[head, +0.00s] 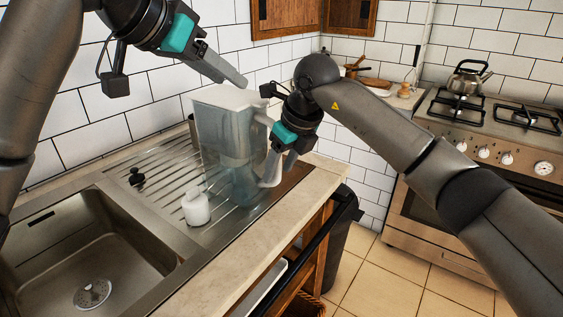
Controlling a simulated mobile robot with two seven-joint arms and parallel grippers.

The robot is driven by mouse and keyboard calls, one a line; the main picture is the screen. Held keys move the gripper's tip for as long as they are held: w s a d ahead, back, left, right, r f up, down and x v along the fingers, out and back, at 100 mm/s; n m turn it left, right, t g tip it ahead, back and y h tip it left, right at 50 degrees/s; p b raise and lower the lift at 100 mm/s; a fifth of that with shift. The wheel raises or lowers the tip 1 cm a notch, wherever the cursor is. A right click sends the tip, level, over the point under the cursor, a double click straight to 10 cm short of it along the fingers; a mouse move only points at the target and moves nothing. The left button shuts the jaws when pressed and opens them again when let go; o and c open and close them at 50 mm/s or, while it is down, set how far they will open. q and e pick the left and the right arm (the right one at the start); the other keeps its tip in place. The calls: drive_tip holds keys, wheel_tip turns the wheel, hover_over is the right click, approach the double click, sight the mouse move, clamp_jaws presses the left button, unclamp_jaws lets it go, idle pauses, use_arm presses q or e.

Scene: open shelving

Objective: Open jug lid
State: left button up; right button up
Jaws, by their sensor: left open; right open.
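A clear jug (222,150) with a white lid (228,97) stands upright on the ribbed metal drainboard. The lid looks closed. Its white handle (270,170) is on the right side, partly hidden by my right gripper. My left gripper (236,80) is open, just above and behind the lid's top edge; I cannot tell whether it touches the lid. My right gripper (275,165) is open at the jug's handle, with its fingers pointing down and left. Whether the fingers go around the handle is not clear.
A small white bottle (196,207) stands on the drainboard in front of the jug. A sink (85,250) is at the left. The tiled wall is close behind. A stove (480,140) with a kettle (467,80) stands at the right.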

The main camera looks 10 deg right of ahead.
clamp_jaws()
idle(0.3)
idle(1.0)
